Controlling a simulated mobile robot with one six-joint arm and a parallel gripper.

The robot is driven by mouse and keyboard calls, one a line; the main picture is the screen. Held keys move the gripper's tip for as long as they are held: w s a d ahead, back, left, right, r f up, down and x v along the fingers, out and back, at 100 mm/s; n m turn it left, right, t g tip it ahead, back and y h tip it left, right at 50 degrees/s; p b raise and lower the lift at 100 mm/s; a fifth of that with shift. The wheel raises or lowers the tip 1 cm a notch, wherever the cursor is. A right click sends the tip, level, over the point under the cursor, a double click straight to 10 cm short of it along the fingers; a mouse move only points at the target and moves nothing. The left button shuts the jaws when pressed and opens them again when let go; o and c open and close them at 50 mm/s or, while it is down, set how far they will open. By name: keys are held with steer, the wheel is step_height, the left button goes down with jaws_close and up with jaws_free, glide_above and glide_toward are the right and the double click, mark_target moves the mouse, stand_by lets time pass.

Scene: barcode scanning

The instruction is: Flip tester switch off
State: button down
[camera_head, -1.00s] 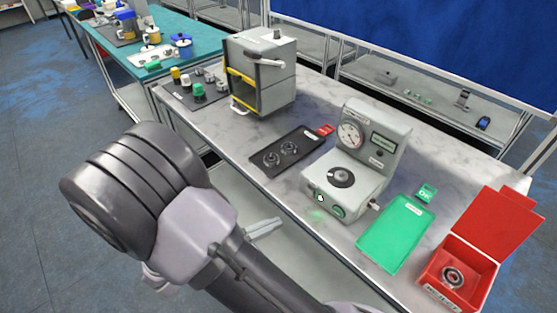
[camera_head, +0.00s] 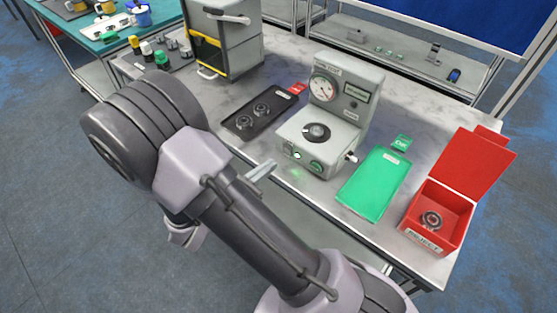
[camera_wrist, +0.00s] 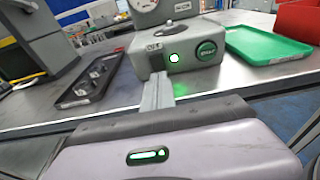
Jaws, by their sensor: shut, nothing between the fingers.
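The tester (camera_head: 335,105) is a grey unit with a dial gauge, a black round seat on top and a front panel. In the wrist view the tester's front (camera_wrist: 185,58) shows an OFF label (camera_wrist: 153,46), a bright lit lamp (camera_wrist: 174,57) and a green round button (camera_wrist: 206,49). My gripper (camera_head: 268,166) is shut and empty, just in front of the tester's left front corner. In the wrist view the gripper's fingers (camera_wrist: 158,88) point at the panel below the OFF label; contact cannot be told. The switch cannot be made out and may be hidden behind the fingers.
A black tray (camera_head: 237,124) with two rings lies left of the tester. A green tray (camera_head: 373,184) and an open red box (camera_head: 411,217) holding a ring are to the right. A grey cabinet (camera_head: 228,45) stands behind left. The table's front edge lies below my gripper.

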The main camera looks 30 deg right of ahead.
mark_target(287, 150)
steer(key=d, duration=0.1)
steer(key=w+d, duration=0.1)
steer(key=d, duration=0.1)
steer(key=d+b, duration=0.1)
steer(key=shift+w+d+r, duration=0.2)
steer(key=shift+w, duration=0.05)
steer(key=shift+w+d+r+p, duration=0.15)
steer(key=shift+r+p, duration=0.2)
steer(key=shift+p, duration=0.2)
steer(key=shift+d+f+y, duration=0.15)
steer(key=shift+f+y, duration=0.05)
steer(key=shift+y, duration=0.2)
steer(key=shift+a, duration=0.25)
steer(key=r+p+v, duration=0.1)
steer(key=p+v, duration=0.4)
steer(key=v, duration=0.8)
steer(key=shift+r, duration=0.4)
